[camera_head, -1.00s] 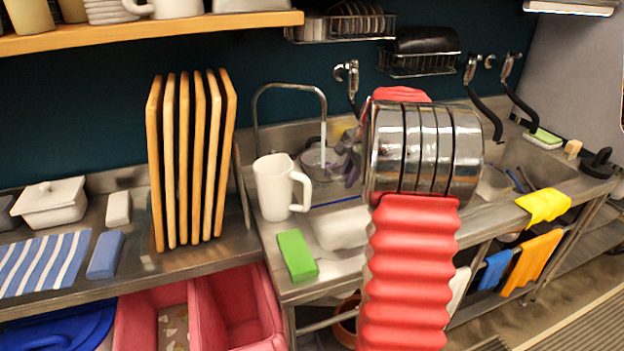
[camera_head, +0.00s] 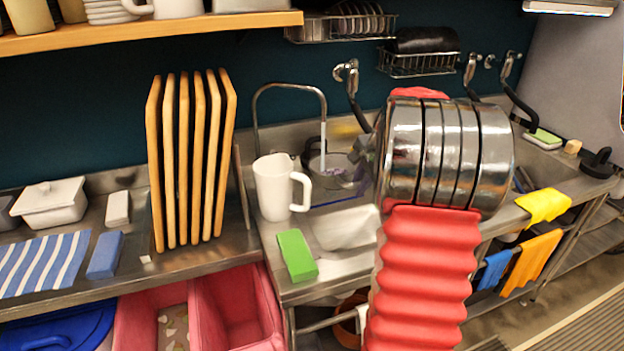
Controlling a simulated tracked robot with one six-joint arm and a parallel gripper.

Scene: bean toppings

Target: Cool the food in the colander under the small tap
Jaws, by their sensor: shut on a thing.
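The small tap (camera_head: 291,87) is a thin arched metal pipe at the back of the steel counter, left of centre. A thin pale stream hangs straight down from its outlet. The colander (camera_head: 314,162) is a grey, partly see-through bowl below the outlet, behind the white jug. Purplish food (camera_head: 338,177) shows in it. My gripper (camera_head: 361,160) is at the colander's right side, shut on it. My red and steel arm hides most of the gripper, so the fingertips are not clear.
Upright wooden boards (camera_head: 187,160) are to the left. A sink basin (camera_head: 345,228) opens beside the jug. Larger black-hosed taps (camera_head: 353,85) stand behind.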

